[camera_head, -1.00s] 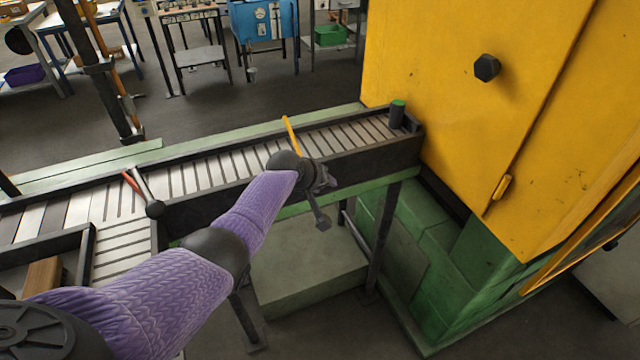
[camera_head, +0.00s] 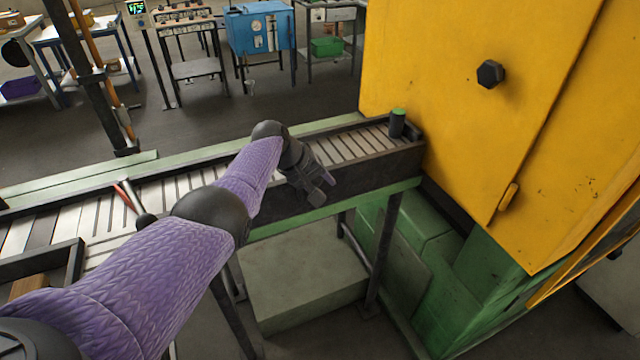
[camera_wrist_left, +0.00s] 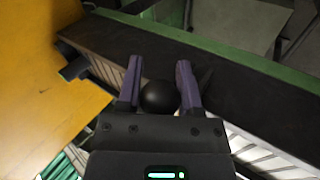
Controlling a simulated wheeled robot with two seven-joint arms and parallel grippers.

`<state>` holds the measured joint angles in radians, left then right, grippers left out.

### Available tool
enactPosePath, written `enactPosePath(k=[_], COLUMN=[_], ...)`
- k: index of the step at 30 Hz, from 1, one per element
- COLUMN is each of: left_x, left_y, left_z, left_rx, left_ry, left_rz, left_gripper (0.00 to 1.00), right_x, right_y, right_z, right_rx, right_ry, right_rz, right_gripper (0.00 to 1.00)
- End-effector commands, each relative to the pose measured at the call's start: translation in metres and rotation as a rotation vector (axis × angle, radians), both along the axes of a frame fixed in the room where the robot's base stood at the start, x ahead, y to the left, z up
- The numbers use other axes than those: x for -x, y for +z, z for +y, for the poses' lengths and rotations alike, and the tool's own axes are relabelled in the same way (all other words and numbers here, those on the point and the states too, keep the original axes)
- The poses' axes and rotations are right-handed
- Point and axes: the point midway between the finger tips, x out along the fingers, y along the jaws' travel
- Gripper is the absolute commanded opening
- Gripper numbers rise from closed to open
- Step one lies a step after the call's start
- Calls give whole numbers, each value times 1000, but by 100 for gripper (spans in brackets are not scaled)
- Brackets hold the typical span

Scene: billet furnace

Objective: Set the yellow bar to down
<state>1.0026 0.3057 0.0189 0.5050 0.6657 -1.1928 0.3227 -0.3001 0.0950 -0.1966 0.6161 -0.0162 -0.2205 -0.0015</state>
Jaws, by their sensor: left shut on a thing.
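My left gripper (camera_head: 318,190) is at the near side of the roller conveyor, in front of its dark side rail. In the left wrist view, its two purple fingers (camera_wrist_left: 158,85) are shut on a round black knob (camera_wrist_left: 159,98), which sits between them. The yellow bar does not show now in the head view; my left arm covers the place where it stood. Whether the black knob belongs to the yellow bar cannot be seen directly. My right gripper is not in view.
The roller conveyor (camera_head: 350,147) runs to a large yellow housing (camera_head: 450,130) on the right. A dark cylinder with a green top (camera_head: 397,123) stands at its end. A red lever (camera_head: 127,198) with a black knob is at the left. A grey block (camera_head: 305,270) lies below.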

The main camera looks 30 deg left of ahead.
Motion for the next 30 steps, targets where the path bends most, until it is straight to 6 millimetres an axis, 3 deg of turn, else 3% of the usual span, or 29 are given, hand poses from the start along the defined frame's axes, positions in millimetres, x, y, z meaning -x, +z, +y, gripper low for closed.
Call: enactPosePath(k=[6, 7, 12, 20, 30], left_x=[-2, -2, -1, 0, 28], left_y=[3, 3, 2, 4, 62], left_z=[1, 1, 1, 1, 24], left_rx=[-1, -1, -1, 0, -4], left_ry=[3, 3, 2, 1, 1], left_rz=[-8, -8, -6, -3, -7], left_gripper=[0, 48, 81, 81, 81], right_x=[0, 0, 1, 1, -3], right_y=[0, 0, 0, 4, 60], right_z=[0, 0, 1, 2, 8], right_rx=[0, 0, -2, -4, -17], right_ry=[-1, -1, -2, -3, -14], right_rz=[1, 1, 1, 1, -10], right_gripper=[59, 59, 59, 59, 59])
